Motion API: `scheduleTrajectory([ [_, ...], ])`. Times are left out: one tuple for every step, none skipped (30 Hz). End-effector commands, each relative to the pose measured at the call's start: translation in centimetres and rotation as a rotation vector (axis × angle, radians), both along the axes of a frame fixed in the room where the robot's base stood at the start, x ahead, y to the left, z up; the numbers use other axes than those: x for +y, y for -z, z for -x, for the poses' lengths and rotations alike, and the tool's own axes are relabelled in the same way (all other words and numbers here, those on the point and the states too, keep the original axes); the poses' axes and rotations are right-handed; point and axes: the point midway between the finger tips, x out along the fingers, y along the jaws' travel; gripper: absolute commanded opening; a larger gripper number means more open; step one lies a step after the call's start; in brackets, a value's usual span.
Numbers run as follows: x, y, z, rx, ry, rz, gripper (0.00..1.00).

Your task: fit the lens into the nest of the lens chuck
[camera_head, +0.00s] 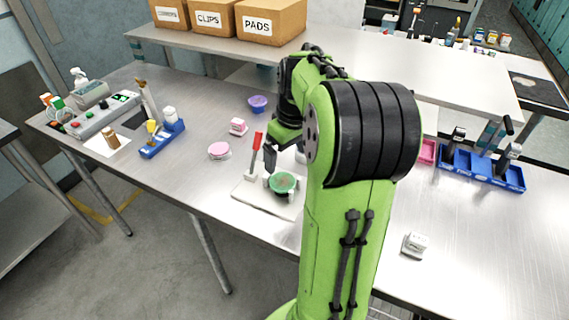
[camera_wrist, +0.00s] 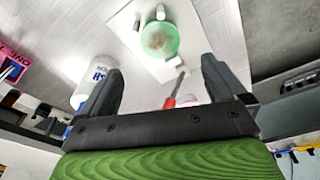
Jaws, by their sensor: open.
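The lens chuck is a pale plate (camera_head: 252,192) on the steel table, with a red-handled lever (camera_head: 257,141) standing upright at its back. A round, green, see-through disc, which looks like the lens (camera_head: 283,183), lies on the plate between small grey blocks. In the wrist view the lens (camera_wrist: 160,40) shows a brownish middle. I cannot tell whether it sits fully down in the nest. My gripper (camera_head: 272,156) is above and behind the plate, partly hidden by my arm. In the wrist view its fingers (camera_wrist: 160,66) are apart with nothing between them, and the lens is beyond the tips.
A white bottle (camera_wrist: 93,78) stands close beside one finger. A pink round dish (camera_head: 219,151), a small pink-and-white block (camera_head: 238,127) and a purple bowl (camera_head: 258,103) lie left of my arm. A blue tray (camera_head: 480,168) is at right. The table's front left is clear.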

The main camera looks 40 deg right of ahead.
Motion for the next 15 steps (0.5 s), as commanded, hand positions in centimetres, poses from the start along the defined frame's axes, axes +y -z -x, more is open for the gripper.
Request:
scheduleTrajectory([
  [0.0,-1.4,0.1,-0.002,-0.001,0.001,0.98],
  [0.0,-1.8,0.2,-0.002,0.000,0.001,0.98],
  [0.0,-2.3,0.3,-0.001,0.001,0.001,0.98],
  [0.0,-2.7,0.3,-0.001,0.001,0.001,0.98],
  [0.0,-2.9,0.4,-0.001,0.001,0.001,0.98],
  [0.2,-3.1,0.4,-0.001,-0.001,0.001,0.98],
  [0.5,-3.3,0.4,-0.001,-0.003,0.005,0.98],
  [1.1,-3.5,0.4,-0.001,-0.009,0.012,0.98],
  [2.5,-3.9,0.4,-0.003,-0.015,0.027,0.98],
  [3.8,-4.3,0.5,-0.007,-0.021,0.042,0.98],
  [5.4,-4.8,0.7,-0.013,-0.027,0.058,0.98],
  [7.7,-5.4,1.3,-0.028,-0.033,0.083,0.98],
  [9.6,-5.8,1.9,-0.043,-0.036,0.100,0.98],
  [11.4,-6.2,2.6,-0.062,-0.038,0.114,0.98],
  [13.6,-6.5,3.8,-0.092,-0.039,0.127,0.98],
])
